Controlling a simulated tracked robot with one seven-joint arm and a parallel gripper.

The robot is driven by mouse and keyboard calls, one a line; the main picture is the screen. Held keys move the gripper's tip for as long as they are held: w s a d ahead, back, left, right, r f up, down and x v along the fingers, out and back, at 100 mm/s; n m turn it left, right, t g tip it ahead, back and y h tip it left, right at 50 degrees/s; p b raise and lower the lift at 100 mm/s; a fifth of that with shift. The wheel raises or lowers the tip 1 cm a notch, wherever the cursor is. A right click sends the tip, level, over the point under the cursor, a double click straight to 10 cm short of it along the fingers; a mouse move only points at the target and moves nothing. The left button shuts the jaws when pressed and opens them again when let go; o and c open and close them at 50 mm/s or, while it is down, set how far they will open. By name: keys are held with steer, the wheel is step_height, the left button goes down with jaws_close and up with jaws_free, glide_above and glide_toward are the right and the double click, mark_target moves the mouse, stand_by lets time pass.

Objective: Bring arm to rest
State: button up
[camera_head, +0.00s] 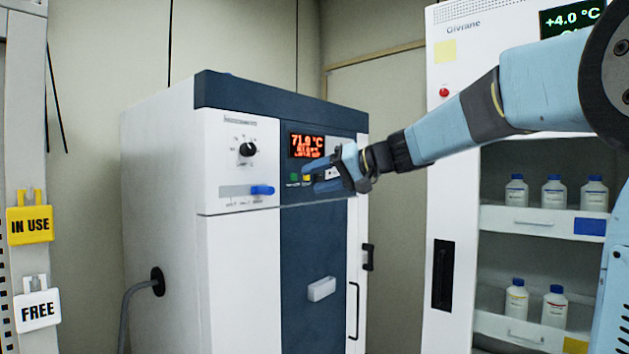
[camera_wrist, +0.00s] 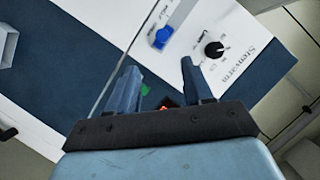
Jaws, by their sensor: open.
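My blue arm reaches in from the right. In the wrist view my gripper's two blue fingers (camera_wrist: 158,84) are spread apart with nothing between them. Beyond them are the blue slider (camera_wrist: 163,37) and the black knob (camera_wrist: 214,49). The display reads about 71 °C and my gripper hides part of the panel. I cannot tell whether a finger touches the panel.
A white fridge (camera_head: 440,190) with an open front stands at the right, with bottles (camera_head: 553,192) on its shelves. A yellow IN USE tag (camera_head: 30,226) and a white FREE tag (camera_head: 37,308) hang at the left. A cable (camera_head: 127,305) runs from the dryer's side.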

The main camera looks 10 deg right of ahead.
stand_by(0.3)
steer(key=s+d+f+h, duration=0.4)
steer(key=s+f, duration=0.4)
steer(key=s, duration=0.1)
steer(key=s+d+f+m+g+h, duration=0.1)
steer(key=s+d+f+h, duration=0.3)
steer(key=s+f, duration=0.4)
steer(key=s+d+f+m+g+h, duration=0.1)
steer(key=s+d+f+h, duration=0.3)
steer(key=s, duration=0.8)
step_height(320, 180, down, 5)
steer(key=shift+d+r+h, duration=0.2)
steer(key=shift+d+h, duration=0.1)
steer(key=shift+d, duration=0.95)
